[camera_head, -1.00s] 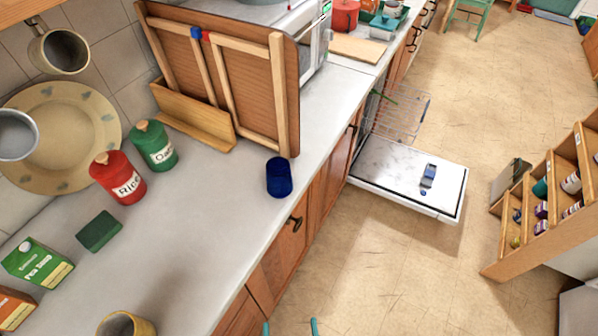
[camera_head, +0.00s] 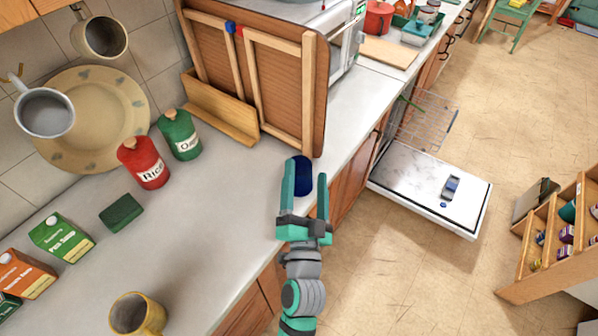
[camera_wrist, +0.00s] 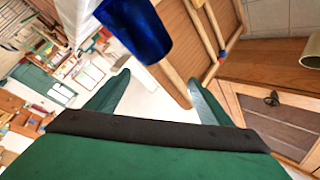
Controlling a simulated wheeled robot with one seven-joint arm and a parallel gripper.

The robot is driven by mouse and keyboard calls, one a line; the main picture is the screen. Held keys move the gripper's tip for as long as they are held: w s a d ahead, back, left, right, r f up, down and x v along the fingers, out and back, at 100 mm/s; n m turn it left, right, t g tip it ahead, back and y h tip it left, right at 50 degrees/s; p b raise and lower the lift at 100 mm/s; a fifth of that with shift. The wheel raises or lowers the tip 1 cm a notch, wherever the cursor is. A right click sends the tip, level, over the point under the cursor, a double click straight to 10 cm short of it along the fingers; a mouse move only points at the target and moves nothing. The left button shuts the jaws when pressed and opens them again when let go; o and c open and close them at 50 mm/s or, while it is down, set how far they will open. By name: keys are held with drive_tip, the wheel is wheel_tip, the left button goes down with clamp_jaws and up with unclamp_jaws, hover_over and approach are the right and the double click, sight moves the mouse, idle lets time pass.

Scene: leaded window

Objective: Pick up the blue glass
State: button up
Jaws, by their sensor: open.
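The blue glass (camera_head: 303,176) stands on the grey counter near its front edge, in front of the wooden rack. My gripper (camera_head: 305,180) is open in the head view, its two green fingers pointing toward the glass and partly covering it. In the wrist view the blue glass (camera_wrist: 136,32) shows at the top, beyond and between the tips of my open gripper (camera_wrist: 160,85). I cannot tell how far the fingers reach around it, but nothing is gripped.
The wooden rack (camera_head: 282,95) stands right behind the glass. Red (camera_head: 146,164) and green (camera_head: 180,136) canisters, a green sponge (camera_head: 121,213) and a yellow mug (camera_head: 138,314) are on the counter to the left. The dishwasher door (camera_head: 432,190) hangs open at right.

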drive_tip(key=w+a+r+n+g+y, duration=0.2)
drive_tip(key=w+a+r+n+y, duration=0.5)
drive_tip(key=w+a+r+y, duration=0.25)
drive_tip(key=w+a+r+n+g+y, duration=0.3)
drive_tip(key=a+n+g+y, duration=0.1)
drive_tip(key=a+n, duration=0.15)
drive_tip(key=n+g+h, duration=0.8)
drive_tip(key=g+h, duration=0.3)
drive_tip(key=g, duration=0.3)
hover_over(300, 164)
drive_tip(key=shift+m, duration=0.25)
drive_tip(key=f, duration=0.8)
drive_tip(key=shift+s+d+f, duration=0.1)
drive_tip(key=shift+d+f, duration=0.2)
drive_tip(key=shift+f, duration=0.1)
drive_tip(key=shift+d+f, duration=0.1)
drive_tip(key=shift+f, duration=0.2)
drive_tip(key=f, duration=0.4)
drive_tip(key=shift+a+f, duration=0.15)
drive_tip(key=shift+a, duration=0.2)
drive_tip(key=shift+w+a+f, duration=0.1)
drive_tip(key=shift+w+f, duration=0.05)
drive_tip(key=shift+f, duration=1.3)
drive_tip(key=shift+w+a+f, duration=0.1)
drive_tip(key=shift+w+f, duration=0.05)
drive_tip(key=shift+f, duration=1.25)
drive_tip(key=shift+c, duration=0.3)
